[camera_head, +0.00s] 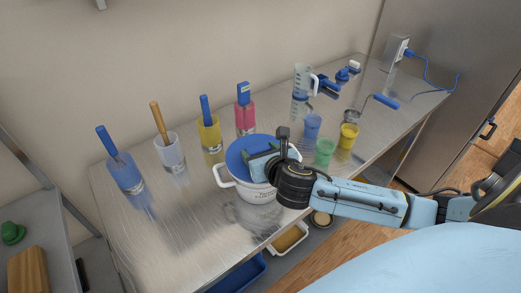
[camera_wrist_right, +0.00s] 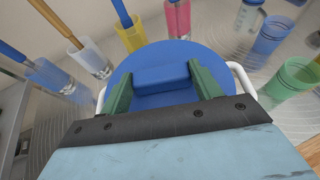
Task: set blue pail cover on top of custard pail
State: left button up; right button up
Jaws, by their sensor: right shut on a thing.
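The round blue pail cover (camera_head: 242,146) lies over the mouth of the white pail (camera_head: 246,191), which stands on the metal table. The cover hides the pail's inside, and I cannot tell whether it rests fully on the rim. The pail's white side handles show on both sides of the cover in the right wrist view (camera_wrist_right: 246,82). My right gripper (camera_head: 264,152) reaches in from the right above the pail. Its green fingers are shut on the block-shaped blue handle of the cover (camera_wrist_right: 160,54). My left gripper is not in view.
Blue (camera_head: 125,175), white (camera_head: 171,155), yellow (camera_head: 211,143) and pink (camera_head: 246,118) cups with tools stand behind and left. Blue (camera_head: 311,127), green (camera_head: 325,152) and yellow (camera_head: 347,137) cups stand to the right, near a measuring jug (camera_head: 301,92). The table's front left is clear.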

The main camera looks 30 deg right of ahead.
jog(key=shift+f, duration=0.3)
dwell(0.4)
jog(key=o, duration=1.1)
jog(key=shift+c, duration=0.2)
jog(key=shift+s, duration=0.1)
jog(key=v, duration=1.3)
jog(key=shift+s, duration=0.1)
